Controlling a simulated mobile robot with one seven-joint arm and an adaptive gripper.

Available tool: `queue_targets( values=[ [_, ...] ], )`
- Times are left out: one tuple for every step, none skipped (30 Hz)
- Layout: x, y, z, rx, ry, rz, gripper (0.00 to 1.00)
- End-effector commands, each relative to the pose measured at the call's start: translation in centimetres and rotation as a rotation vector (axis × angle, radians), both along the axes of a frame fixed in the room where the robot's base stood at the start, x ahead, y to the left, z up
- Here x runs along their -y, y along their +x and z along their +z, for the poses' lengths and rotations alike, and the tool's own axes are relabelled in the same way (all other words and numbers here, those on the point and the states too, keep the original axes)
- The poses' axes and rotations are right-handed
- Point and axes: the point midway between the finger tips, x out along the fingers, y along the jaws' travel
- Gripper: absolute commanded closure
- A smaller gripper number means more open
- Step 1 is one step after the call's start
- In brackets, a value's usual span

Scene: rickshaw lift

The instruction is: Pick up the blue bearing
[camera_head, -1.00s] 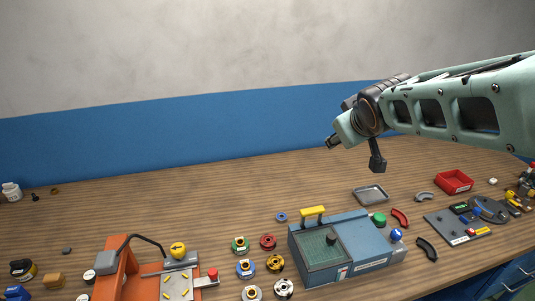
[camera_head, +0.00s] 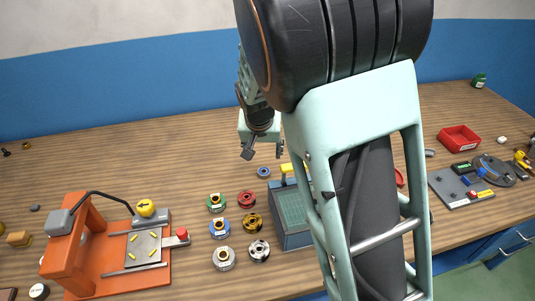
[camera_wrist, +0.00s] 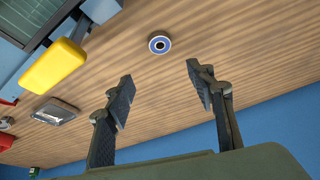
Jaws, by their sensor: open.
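The blue bearing (camera_head: 264,172) is a small blue ring lying flat on the wooden table, behind the machine with the yellow handle. It shows in the wrist view (camera_wrist: 159,44) as a blue ring with a pale inner ring and dark centre. My gripper (camera_head: 263,152) is open and empty above the table near the bearing. In the wrist view, my two fingers (camera_wrist: 158,82) are spread apart, and the bearing appears beyond and between their tips, touching neither.
The blue-grey machine (camera_head: 292,212) with its yellow handle (camera_wrist: 55,65) stands close to the bearing, partly hidden by my arm. Several coloured flanged parts, including a red one (camera_head: 246,199), sit left of it. A grey tray (camera_wrist: 55,110) lies nearby. The table behind is clear.

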Motion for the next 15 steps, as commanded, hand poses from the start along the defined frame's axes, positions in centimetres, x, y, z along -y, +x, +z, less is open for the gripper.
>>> queue_targets(
  values=[
    [-0.4,-0.3,-0.8,-0.014,0.007,-0.012,0.5],
    [-0.5,-0.4,-1.1,-0.02,0.01,-0.019,0.5],
    [-0.6,-0.4,-1.5,-0.026,0.012,-0.024,0.5],
    [-0.6,-0.3,-1.9,-0.027,0.014,-0.027,0.5],
    [-0.6,-0.2,-2.3,-0.028,0.015,-0.029,0.5],
    [-0.5,0.0,-2.8,-0.029,0.014,-0.03,0.5],
    [-0.4,0.2,-3.3,-0.029,0.013,-0.03,0.5],
    [-0.4,0.4,-3.7,-0.028,0.014,-0.03,0.5],
    [-0.4,0.6,-4.3,-0.028,0.014,-0.03,0.5],
    [-0.4,0.8,-4.6,-0.028,0.014,-0.029,0.5],
    [-0.4,1.0,-5.0,-0.027,0.013,-0.029,0.5],
    [-0.4,1.1,-5.4,-0.026,0.013,-0.028,0.5],
    [-0.3,1.2,-5.7,-0.026,0.014,-0.027,0.5],
    [-0.3,1.3,-5.9,-0.026,0.014,-0.028,0.5],
    [-0.3,1.4,-6.1,-0.026,0.014,-0.028,0.5]
  ],
)
